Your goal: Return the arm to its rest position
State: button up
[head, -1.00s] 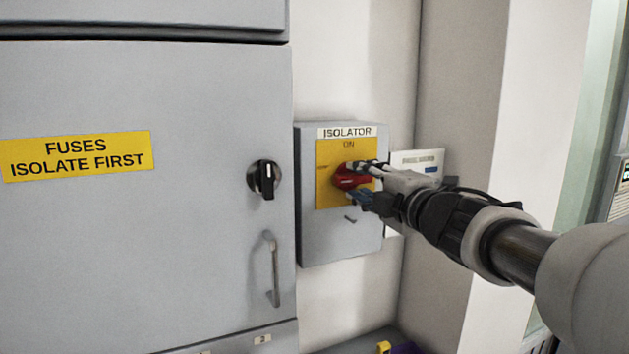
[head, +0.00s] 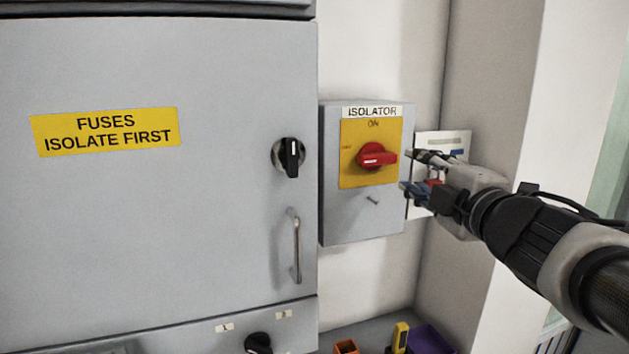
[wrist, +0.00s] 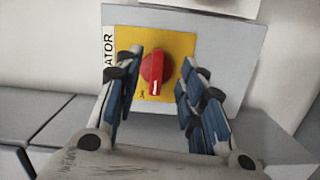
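My gripper (head: 408,171) is open and empty, just to the right of the isolator box (head: 350,225) in the head view. The red isolator knob (head: 376,157) sits on a yellow plate (head: 355,177) on the box, its handle lying roughly horizontal in the head view. In the wrist view, the two blue-padded fingers of my gripper (wrist: 157,95) are spread apart, and the red knob (wrist: 154,71) shows beyond and between them. The fingers look clear of the knob.
A grey cabinet (head: 150,230) with a black rotary switch (head: 290,157) and a metal handle (head: 295,246) stands at the left. A white plate hangs on the wall behind my gripper. An orange container (head: 346,347), a yellow item (head: 401,337) and a purple container (head: 432,339) lie below.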

jog(key=s+d+f+m+g+h, duration=0.4)
jog(key=s+f+m+g+h, duration=0.25)
jog(key=s+f+m, duration=0.65)
jog(key=s+a+f+m+g+y, duration=0.1)
jog(key=s+a+f+m+g, duration=0.1)
jog(key=s+f, duration=0.5)
jog(key=s+a+f+m+g+y, duration=0.2)
jog(key=s+a+f+m+g, duration=0.1)
jog(key=s+a+f, duration=0.3)
jog(key=s+f+g, duration=0.1)
jog(key=s+f, duration=0.1)
jog(key=s, duration=0.1)
jog(key=shift+a+m+g, duration=0.3)
jog(key=shift+a+g, duration=0.05)
jog(key=shift+a, duration=0.05)
